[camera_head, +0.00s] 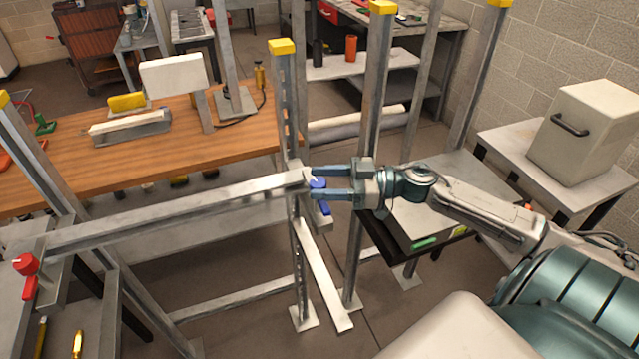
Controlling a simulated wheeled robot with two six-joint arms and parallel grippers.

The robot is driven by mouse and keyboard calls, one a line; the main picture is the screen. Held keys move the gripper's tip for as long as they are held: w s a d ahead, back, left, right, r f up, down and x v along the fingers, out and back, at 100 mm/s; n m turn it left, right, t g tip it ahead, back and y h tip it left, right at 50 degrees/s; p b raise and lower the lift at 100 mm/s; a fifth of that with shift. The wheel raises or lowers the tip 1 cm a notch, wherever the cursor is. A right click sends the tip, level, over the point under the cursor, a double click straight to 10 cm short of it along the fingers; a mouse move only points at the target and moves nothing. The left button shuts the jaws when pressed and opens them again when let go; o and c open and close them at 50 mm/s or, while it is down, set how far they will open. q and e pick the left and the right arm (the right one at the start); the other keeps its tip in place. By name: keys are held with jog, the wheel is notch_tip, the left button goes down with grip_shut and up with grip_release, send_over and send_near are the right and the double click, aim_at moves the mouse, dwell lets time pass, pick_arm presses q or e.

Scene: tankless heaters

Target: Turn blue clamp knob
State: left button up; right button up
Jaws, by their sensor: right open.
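The blue clamp knob (318,182) sits on a metal frame at the right end of a horizontal grey bar (180,210). A blue handle part hangs just below it. My right gripper (322,182) reaches in from the right, pointing left. It is open, with one finger above the knob and one below it. The knob lies between the fingers near their tips; whether they touch it I cannot tell. A red clamp knob (26,264) is at the bar's left end. My left gripper is not in view.
Upright posts with yellow caps (383,7) stand around the knob. A wooden workbench (235,135) lies behind the bar. A white box with a handle (588,132) stands on a table at the right. A low table (425,225) is beneath my right arm.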

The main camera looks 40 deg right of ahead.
jog(key=shift+x, duration=0.75)
jog(key=shift+c, duration=0.4)
